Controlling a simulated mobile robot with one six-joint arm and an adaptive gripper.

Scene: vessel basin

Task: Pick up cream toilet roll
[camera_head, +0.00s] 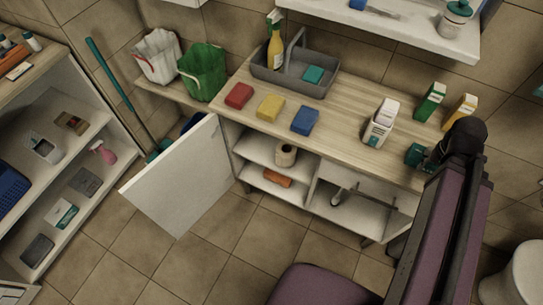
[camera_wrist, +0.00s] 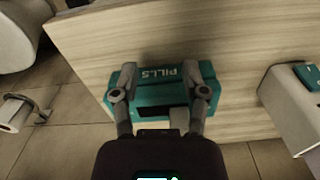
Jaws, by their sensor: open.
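A cream toilet roll (camera_head: 286,155) stands on the upper shelf inside the open cabinet (camera_head: 252,151) under the counter in the head view. My gripper is far to its right, over the right end of the counter. In the wrist view my gripper (camera_wrist: 160,92) is open, its two fingers over the teal box marked PILLS (camera_wrist: 196,92). I cannot tell whether they touch the box. In the head view the teal box (camera_head: 414,154) is partly hidden by my arm. The gripper does not hold the toilet roll.
The white cabinet door (camera_head: 180,185) swings out left of the opening. An orange rolled item (camera_head: 277,178) lies on the shelf below the roll. Sponges (camera_head: 270,107), a white carton (camera_head: 381,122) and a grey caddy (camera_head: 290,80) are on the counter.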

